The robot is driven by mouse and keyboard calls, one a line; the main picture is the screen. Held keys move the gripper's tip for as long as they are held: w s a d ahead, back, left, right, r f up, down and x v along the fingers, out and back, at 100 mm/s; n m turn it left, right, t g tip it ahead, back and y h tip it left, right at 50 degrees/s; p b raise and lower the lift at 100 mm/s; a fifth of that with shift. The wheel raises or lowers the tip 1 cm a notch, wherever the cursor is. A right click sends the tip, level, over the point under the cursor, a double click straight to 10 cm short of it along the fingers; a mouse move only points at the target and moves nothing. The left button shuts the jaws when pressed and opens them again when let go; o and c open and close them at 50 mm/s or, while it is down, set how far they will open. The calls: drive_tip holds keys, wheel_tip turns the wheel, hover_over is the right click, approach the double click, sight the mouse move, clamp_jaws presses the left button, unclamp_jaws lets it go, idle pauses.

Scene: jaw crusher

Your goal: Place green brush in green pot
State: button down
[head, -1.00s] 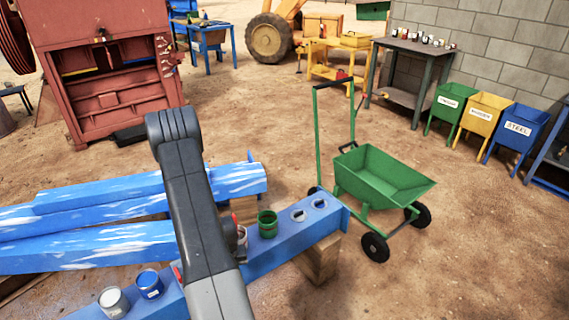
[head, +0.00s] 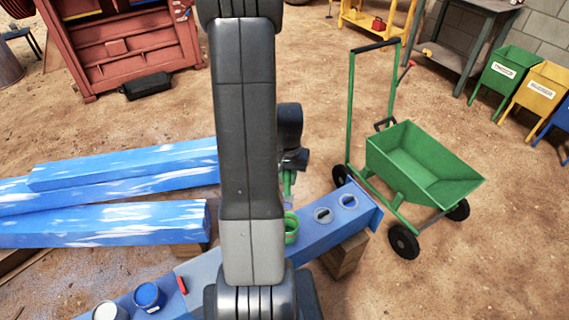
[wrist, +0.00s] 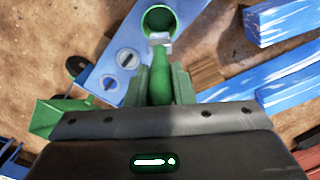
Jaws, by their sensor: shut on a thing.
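My gripper (wrist: 161,78) is shut on the green brush (wrist: 160,62), gripping its handle in the wrist view. The brush's silver band is at the far end, over the near rim of the green pot (wrist: 158,10). The wrist view does not show clearly whether the brush tip is inside the pot or above it. In the head view, the green pot (head: 291,228) stands on the blue beam, partly hidden by my arm. My gripper (head: 288,180) is just above and behind it there, mostly hidden.
A green cart (head: 425,165) stands to the right. Blue-and-white beams (head: 110,225) lie at left.

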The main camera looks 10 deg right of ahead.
sight(288, 195)
wheel_tip(288, 195, down, 16)
drive_tip(key=b, duration=1.1)
drive_tip(key=shift+s+f, duration=0.1)
drive_tip(key=shift+f, duration=0.15)
drive_tip(key=c, duration=1.2)
unclamp_jaws()
drive_tip(key=shift+o, duration=0.2)
drive_tip(key=shift+r, duration=0.15)
wheel_tip(288, 195, up, 13)
drive_tip(key=p, duration=0.8)
drive_tip(key=shift+f+p, duration=0.2)
drive_tip(key=shift+p, duration=0.1)
drive_tip(key=shift+f, duration=0.1)
